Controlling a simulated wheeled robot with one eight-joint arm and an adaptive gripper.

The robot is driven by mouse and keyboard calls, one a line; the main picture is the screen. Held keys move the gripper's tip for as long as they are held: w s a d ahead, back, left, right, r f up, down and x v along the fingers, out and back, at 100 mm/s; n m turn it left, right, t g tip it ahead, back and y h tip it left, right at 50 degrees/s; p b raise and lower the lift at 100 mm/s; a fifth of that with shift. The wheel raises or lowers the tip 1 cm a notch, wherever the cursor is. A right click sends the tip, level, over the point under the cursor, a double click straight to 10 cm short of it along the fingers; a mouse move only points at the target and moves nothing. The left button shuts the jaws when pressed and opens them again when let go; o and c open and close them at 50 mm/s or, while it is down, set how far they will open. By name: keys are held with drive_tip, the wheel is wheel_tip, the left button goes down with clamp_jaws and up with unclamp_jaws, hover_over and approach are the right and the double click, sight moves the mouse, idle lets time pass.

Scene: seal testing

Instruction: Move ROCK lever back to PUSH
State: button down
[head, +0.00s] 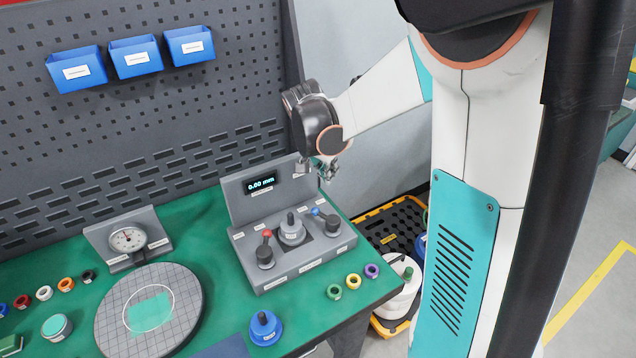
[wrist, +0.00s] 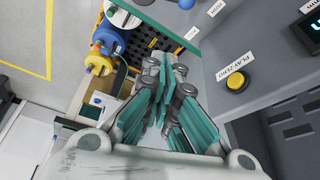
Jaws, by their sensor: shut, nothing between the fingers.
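The grey test fixture (head: 295,262) stands on the green bench, with a display reading 0.00 mm on its upright back panel. A lever with a red knob (head: 267,234) is on its left. A lever with a blue knob (head: 315,211) is on its right, its dark hub beside a small label. The labels are too small in the head view to tell which lever is ROCK. My gripper (head: 327,173) is above the right end of the fixture, apart from both levers. In the wrist view my gripper (wrist: 166,66) is shut and empty.
A grey post (head: 291,228) stands between the levers. A yellow button (wrist: 237,80) is on a grey panel in the wrist view. Colored rings (head: 353,281) and a blue weight (head: 265,327) lie in front of the fixture. A round gridded plate (head: 180,325) is at left.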

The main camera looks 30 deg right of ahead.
sight(326, 219)
drive_tip(key=b+x, duration=0.3)
drive_tip(key=x, duration=0.6)
drive_tip(key=shift+w+f, duration=0.1)
drive_tip(key=shift+f, duration=0.15)
drive_tip(key=a, duration=0.1)
drive_tip(key=s+a+f+b, duration=0.1)
drive_tip(key=shift+a+b, duration=0.3)
drive_tip(key=shift+a, duration=0.05)
drive_tip(key=shift+s+a+f, duration=0.15)
drive_tip(key=shift+s+a, duration=0.05)
drive_tip(key=shift+a, duration=0.15)
